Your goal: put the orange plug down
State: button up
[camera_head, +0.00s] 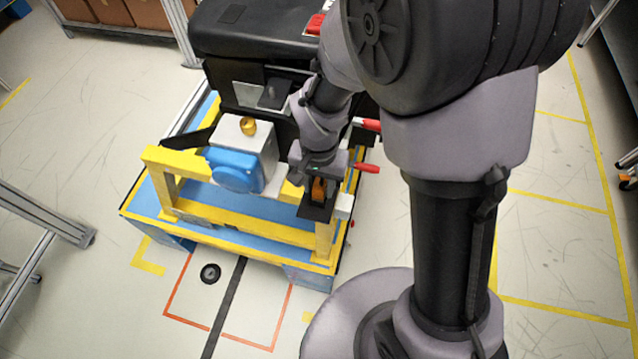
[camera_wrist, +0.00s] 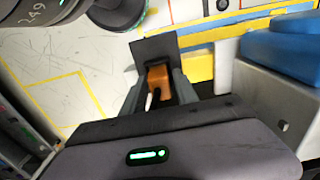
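The orange plug (camera_head: 319,188) is between the fingers of my gripper (camera_head: 317,187), at the right end of the blue and yellow stand. In the wrist view the orange plug (camera_wrist: 158,80) lies between the two fingertips of my gripper (camera_wrist: 159,80), which close in on its sides. A black square plate (camera_head: 314,209) is right below the plug. In the wrist view the black plate (camera_wrist: 154,49) shows just beyond the plug. I cannot tell whether the plug touches the plate. The fingers partly hide the plug's sides.
A white box with a blue round front (camera_head: 236,170) and a brass knob stands left of my gripper. Yellow rails (camera_head: 250,222) frame the stand. Red handles (camera_head: 366,168) stick out close to the right. The black dashboard module (camera_head: 250,35) rises behind.

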jog(key=shift+o, duration=0.5)
jog(key=shift+r, duration=0.15)
notch_tip(320, 180, up, 12)
jog(key=p, duration=0.4)
notch_tip(320, 180, up, 10)
jog(key=t+y, duration=0.1)
jog(key=t, duration=0.2)
send_over(319, 185)
jog(key=s+d, duration=0.4)
jog(key=s+d+r+t+y, duration=0.1)
jog(key=s+d+r+t, duration=0.1)
jog(key=s+r, duration=0.3)
jog(key=shift+s+d+r+t, duration=0.25)
jog(key=shift+s+d+t, duration=0.15)
jog(key=shift+s, duration=0.7)
notch_tip(319, 185, down, 9)
jog(key=b, duration=0.9)
